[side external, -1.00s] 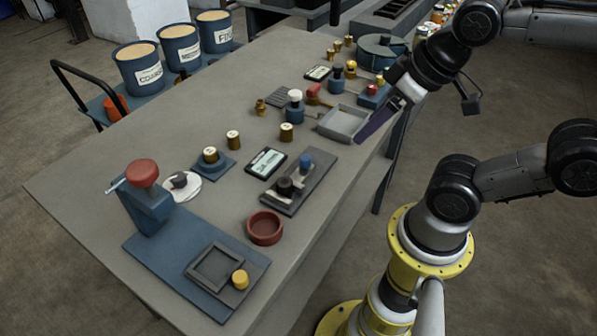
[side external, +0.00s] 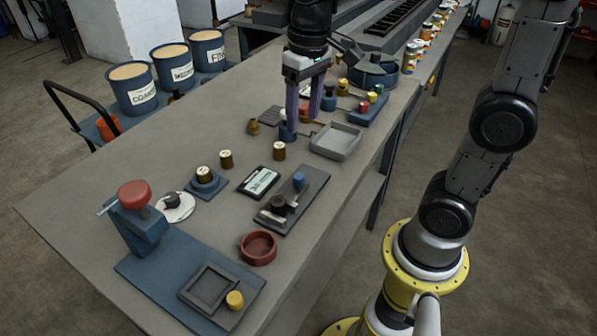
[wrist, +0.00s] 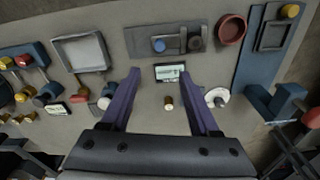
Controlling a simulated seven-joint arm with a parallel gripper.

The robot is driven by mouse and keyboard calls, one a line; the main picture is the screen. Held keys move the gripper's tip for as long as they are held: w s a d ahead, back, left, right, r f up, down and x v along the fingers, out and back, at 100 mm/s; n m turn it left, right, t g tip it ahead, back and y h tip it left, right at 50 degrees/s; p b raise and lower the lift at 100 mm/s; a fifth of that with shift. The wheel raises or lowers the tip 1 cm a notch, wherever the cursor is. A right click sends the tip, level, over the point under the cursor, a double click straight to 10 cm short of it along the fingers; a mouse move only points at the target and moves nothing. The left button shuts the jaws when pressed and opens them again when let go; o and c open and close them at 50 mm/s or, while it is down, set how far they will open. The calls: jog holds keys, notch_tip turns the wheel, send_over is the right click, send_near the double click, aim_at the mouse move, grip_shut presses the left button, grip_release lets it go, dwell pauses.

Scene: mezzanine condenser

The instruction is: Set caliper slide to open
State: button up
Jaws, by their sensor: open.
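The likely caliper is a dark grey rail plate (side external: 313,187) in the middle of the table. It carries a black sliding block (side external: 279,204) and a blue knob (side external: 299,180). In the wrist view the plate (wrist: 138,42) lies at the top centre, with the blue knob (wrist: 158,45) left of the black block (wrist: 195,43). A small digital display (side external: 259,182) lies beside the plate. My gripper (side external: 303,123) points down, open and empty, above the table behind the rail plate. In the wrist view the fingers (wrist: 161,76) are spread, apart from the rail plate.
A grey tray (side external: 335,141) and several brass weights stand near my gripper. A red bowl (side external: 258,247) and a blue base plate (side external: 150,267) with a red-knobbed press (side external: 140,215) lie toward the near end. Bare tabletop shows on the left.

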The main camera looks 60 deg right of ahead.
aim_at(299, 175)
jog(key=shift+g, duration=0.4)
jog(key=f, duration=1)
jog(key=w+f, duration=0.1)
jog(key=f, duration=0.4)
jog(key=shift+d+f, duration=0.1)
jog(key=shift+f, duration=0.3)
jog(key=shift+c, duration=0.4)
grip_shut()
